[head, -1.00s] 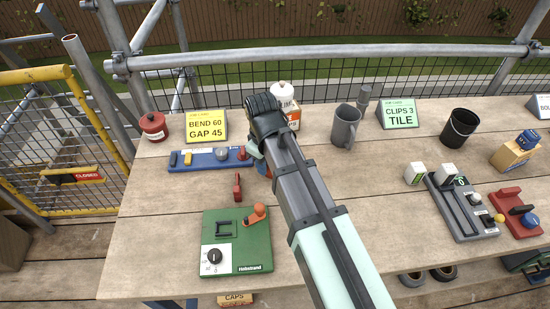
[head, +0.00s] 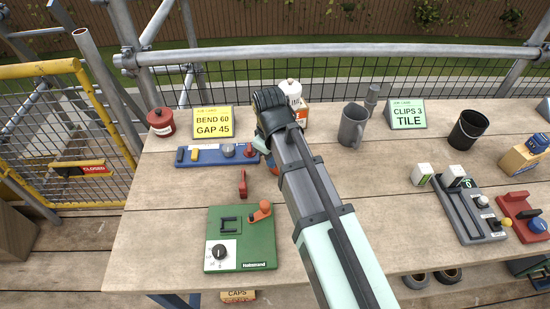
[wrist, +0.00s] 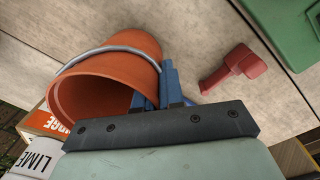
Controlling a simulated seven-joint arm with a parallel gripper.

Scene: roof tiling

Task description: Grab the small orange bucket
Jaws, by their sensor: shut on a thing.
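The small orange bucket (wrist: 110,72) fills the left of the wrist view, its open mouth facing lower left and a grey wire handle across its side. My gripper (wrist: 168,84) has its blue fingers shut on the bucket's wall near the rim, one finger showing inside the mouth. In the head view my arm hides nearly all of the bucket; only a sliver of orange shows beside the wrist. I cannot tell whether the bucket's base touches the bench.
A red object (wrist: 232,68) lies close right of the bucket. The wooden bench (head: 330,215) also holds a green board (head: 240,238), a blue rail (head: 205,156), a white-and-orange container (head: 294,98), a grey mug (head: 353,125) and a black bucket (head: 467,129). Bare bench lies right of my arm.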

